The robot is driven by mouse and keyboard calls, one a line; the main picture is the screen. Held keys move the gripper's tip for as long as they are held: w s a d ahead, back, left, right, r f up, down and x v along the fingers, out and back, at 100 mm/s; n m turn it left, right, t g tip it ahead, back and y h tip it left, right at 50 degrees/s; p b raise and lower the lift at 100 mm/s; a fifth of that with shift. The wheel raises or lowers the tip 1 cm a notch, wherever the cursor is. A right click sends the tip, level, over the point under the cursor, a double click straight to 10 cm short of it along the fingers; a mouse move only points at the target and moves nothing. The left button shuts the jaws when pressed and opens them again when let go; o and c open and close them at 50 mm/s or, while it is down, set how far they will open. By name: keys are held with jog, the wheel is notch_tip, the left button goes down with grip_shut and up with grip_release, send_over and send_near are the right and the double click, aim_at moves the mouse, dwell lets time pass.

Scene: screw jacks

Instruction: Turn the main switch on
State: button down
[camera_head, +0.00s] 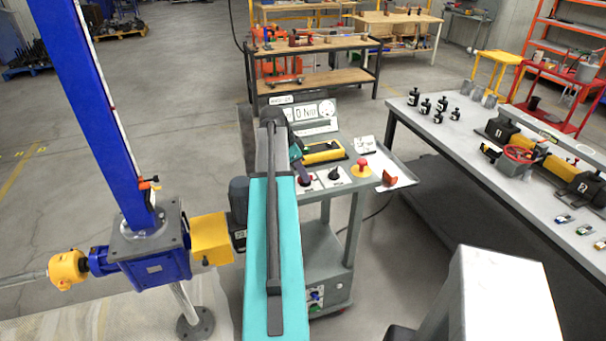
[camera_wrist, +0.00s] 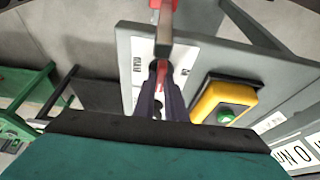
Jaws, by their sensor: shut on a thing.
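The main switch (camera_head: 305,181) is a dark red knob on a white plate, at the front left of the grey control cart's top. My gripper (camera_head: 301,172) reaches down onto it from the teal arm. In the wrist view, my dark gripper fingers (camera_wrist: 163,88) are shut on the red switch handle (camera_wrist: 170,76), over a white plate marked MAIN (camera_wrist: 140,66). The fingers hide much of the handle, so its exact angle is hard to tell.
A yellow box (camera_wrist: 222,101) with a green button is close beside my fingers. A torque display (camera_head: 313,113) stands behind. A grey workbench (camera_head: 480,165) is to the right.

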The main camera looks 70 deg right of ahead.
jog(key=shift+n, duration=0.3)
jog(key=n+b, duration=0.1)
jog(key=n+t+b, duration=0.1)
jog(key=n, duration=0.1)
jog(key=shift+s+a+f+h, duration=0.1)
jog(key=shift+s+a+h, duration=0.05)
jog(key=shift+h, duration=0.25)
jog(key=n+t, duration=0.1)
jog(key=n, duration=0.1)
jog(key=n+t+b, duration=0.1)
jog(key=n, duration=0.2)
jog(key=shift+s+h, duration=0.15)
jog(key=shift+h, duration=0.15)
jog(key=n+t, duration=0.1)
jog(key=n, duration=0.3)
jog(key=shift+s+n+t, duration=0.15)
jog(key=shift+n+t, duration=0.15)
jog(key=shift+t, duration=0.1)
jog(key=shift+s+n+t+y+b, duration=0.1)
jog(key=shift+n+t+y+b, duration=0.25)
jog(key=shift+n, duration=0.8)
jog(key=shift+n+t+y+b, duration=0.15)
jog(key=shift+n+t, duration=0.3)
jog(key=shift+n, duration=0.7)
jog(key=c, duration=1.8)
grip_release()
jog(key=shift+r, duration=0.2)
